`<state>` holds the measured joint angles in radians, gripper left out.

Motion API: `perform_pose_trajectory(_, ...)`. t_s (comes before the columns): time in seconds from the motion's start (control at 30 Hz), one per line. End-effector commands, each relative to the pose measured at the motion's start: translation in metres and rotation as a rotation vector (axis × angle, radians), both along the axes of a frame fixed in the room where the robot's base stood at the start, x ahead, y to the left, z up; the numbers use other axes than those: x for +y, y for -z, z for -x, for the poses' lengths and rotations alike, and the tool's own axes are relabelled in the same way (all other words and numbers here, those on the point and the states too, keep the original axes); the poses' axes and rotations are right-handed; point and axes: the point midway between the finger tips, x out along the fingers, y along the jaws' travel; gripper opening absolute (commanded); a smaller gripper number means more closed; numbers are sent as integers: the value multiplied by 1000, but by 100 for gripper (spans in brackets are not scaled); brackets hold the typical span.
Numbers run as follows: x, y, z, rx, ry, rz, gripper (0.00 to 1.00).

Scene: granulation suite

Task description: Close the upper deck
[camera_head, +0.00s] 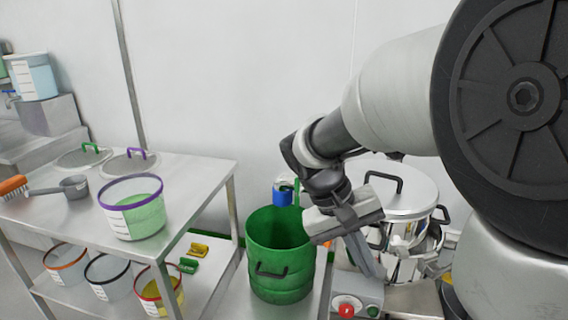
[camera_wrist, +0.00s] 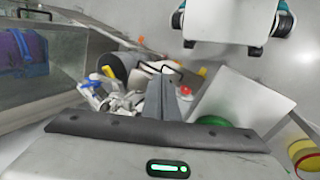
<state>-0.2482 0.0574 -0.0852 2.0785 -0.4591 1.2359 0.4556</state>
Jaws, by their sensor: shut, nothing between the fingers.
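A round steel vessel (camera_head: 408,238) with a flat lid (camera_head: 412,197) stands right of centre in the head view. The lid has a black handle on top, and dark handles show at the vessel's side. The lid appears to lie flat on top, but my arm hides part of the vessel, so I cannot tell whether a deck is open. My gripper (camera_head: 376,268) reaches down in front of the vessel's left side. In the wrist view its fingers (camera_wrist: 165,98) are together and hold nothing. I cannot tell whether they touch the vessel.
A green bucket (camera_head: 268,230) stands left of my gripper. A control box with a red button (camera_head: 347,309) is below it.

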Motion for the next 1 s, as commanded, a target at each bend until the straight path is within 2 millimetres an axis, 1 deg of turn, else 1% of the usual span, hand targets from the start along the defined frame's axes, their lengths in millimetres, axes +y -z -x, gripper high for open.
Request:
perform_pose_trajectory(0.03,-1,11,-14,49,4,77,0)
perform_pose_trajectory(0.23,-9,47,-63,141,17,418,0)
perform_pose_trajectory(0.4,-1,80,-104,133,-17,732,0)
perform_pose_trajectory(0.5,7,98,-123,98,-49,890,0)
perform_pose_trajectory(0.63,18,115,-138,45,-90,1028,0)
perform_pose_trajectory(0.77,24,123,-145,14,-110,1092,0)
perform_pose_trajectory(0.87,20,124,-146,7,-112,1105,0)
perform_pose_trajectory(0.97,9,125,-145,9,-111,1105,0)
perform_pose_trajectory(1.0,2,125,-145,10,-110,1104,0)
